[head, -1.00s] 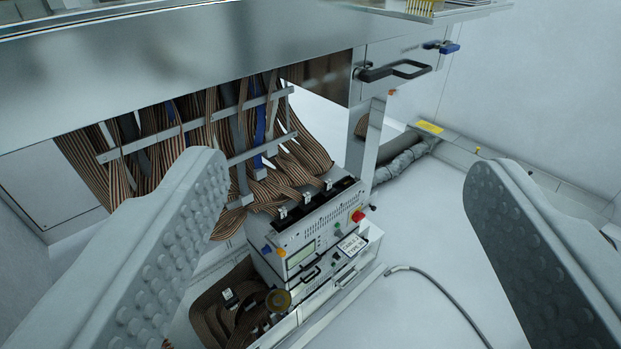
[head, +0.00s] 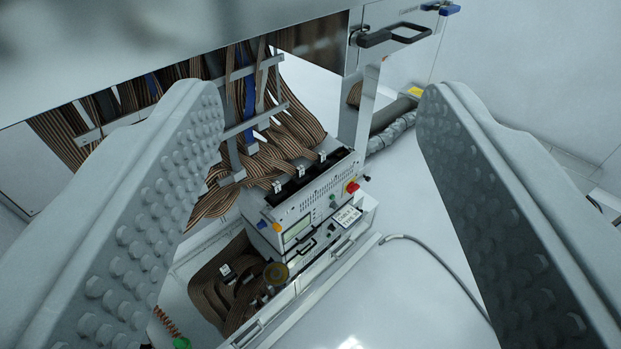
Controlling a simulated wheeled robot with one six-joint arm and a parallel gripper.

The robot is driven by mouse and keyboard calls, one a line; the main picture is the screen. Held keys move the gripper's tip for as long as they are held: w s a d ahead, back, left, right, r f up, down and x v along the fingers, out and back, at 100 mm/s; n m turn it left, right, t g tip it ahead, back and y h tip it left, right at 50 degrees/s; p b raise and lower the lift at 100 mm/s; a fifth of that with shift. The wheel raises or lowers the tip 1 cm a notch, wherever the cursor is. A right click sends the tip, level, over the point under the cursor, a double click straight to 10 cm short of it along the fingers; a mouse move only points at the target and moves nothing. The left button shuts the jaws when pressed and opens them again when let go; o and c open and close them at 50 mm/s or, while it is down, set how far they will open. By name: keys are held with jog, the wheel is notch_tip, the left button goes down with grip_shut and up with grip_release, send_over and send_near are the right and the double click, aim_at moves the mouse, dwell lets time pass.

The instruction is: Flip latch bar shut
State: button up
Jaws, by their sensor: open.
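My gripper (head: 320,95) is open and empty, its two grey studded fingers at the left and right of the view. Beyond and between the fingers, at the top, a black looped handle (head: 397,36) sticks out from the end of the large grey metal housing (head: 200,45). A small blue-tipped lever (head: 441,8) sits to its right at the top edge. I cannot tell for sure which of these is the latch bar. Neither finger visibly touches them.
Brown ribbon cables (head: 285,135) hang under the housing and run into a grey instrument box (head: 300,215) with a red knob. More coiled cable (head: 215,285) lies lower left. A grey hose (head: 392,130) runs behind. Pale floor (head: 420,210) is open at right.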

jog(key=shift+w+f, duration=0.25)
jog(key=c, duration=0.3)
jog(key=shift+w+f+m+g, duration=0.6)
jog(key=shift+w+f, duration=0.5)
jog(key=shift+w, duration=0.05)
jog(key=c, duration=0.8)
jog(key=w+f+m+g, duration=0.3)
jog(key=w+f, duration=0.4)
jog(key=f, duration=0.2)
jog(key=shift+y, duration=0.3)
jog(key=w+a+f+m+g+y, duration=0.1)
jog(key=w+f+m+y, duration=0.2)
jog(key=f, duration=1.4)
jog(key=w+a+f+m+g+y, duration=0.1)
jog(key=w+f+m+y, duration=0.3)
jog(key=w+f+m, duration=0.6)
jog(key=w+a+f+m+g+y, duration=0.1)
jog(key=w+f+m+g+y, duration=0.2)
jog(key=f+m, duration=1)
jog(key=shift+w+f+m, duration=0.4)
jog(key=shift+w+f, duration=1.4)
jog(key=shift+f, duration=4.45)
